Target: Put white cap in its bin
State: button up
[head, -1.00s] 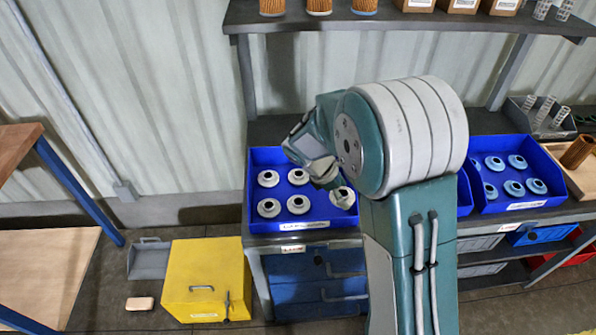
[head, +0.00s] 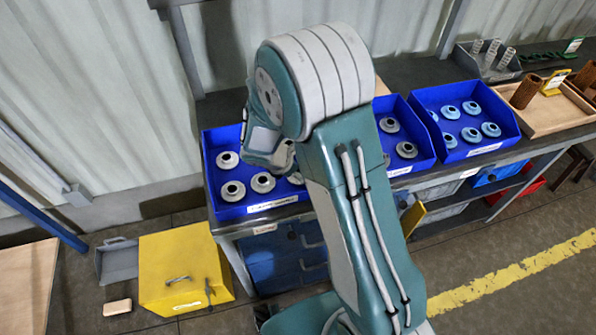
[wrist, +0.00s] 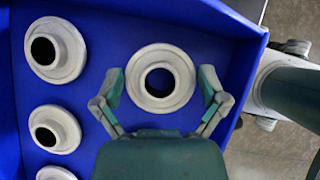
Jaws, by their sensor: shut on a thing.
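My gripper (wrist: 162,84) has its two fingers on opposite sides of a white cap (wrist: 160,105), shut on it. The cap is a round flanged ring with a dark centre hole, and looks slightly bigger than the caps beside it. It is over the right part of the left blue bin (wrist: 215,25); I cannot tell whether it touches the bin floor. In the head view the same bin (head: 228,211) holds several white caps (head: 233,191). There my arm hides most of my gripper and the bin's right side.
A middle blue bin (head: 424,161) holds grey caps, and a right blue bin (head: 514,140) holds light blue caps. A wooden tray (head: 535,117) stands further right. A yellow box (head: 180,265) is on the floor at left. Open floor lies at right.

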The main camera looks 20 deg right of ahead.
jog(key=shift+d+f, duration=0.25)
jog(key=shift+d, duration=0.1)
jog(key=o, duration=0.5)
jog(key=shift+f, duration=0.1)
jog(key=shift+a, duration=0.2)
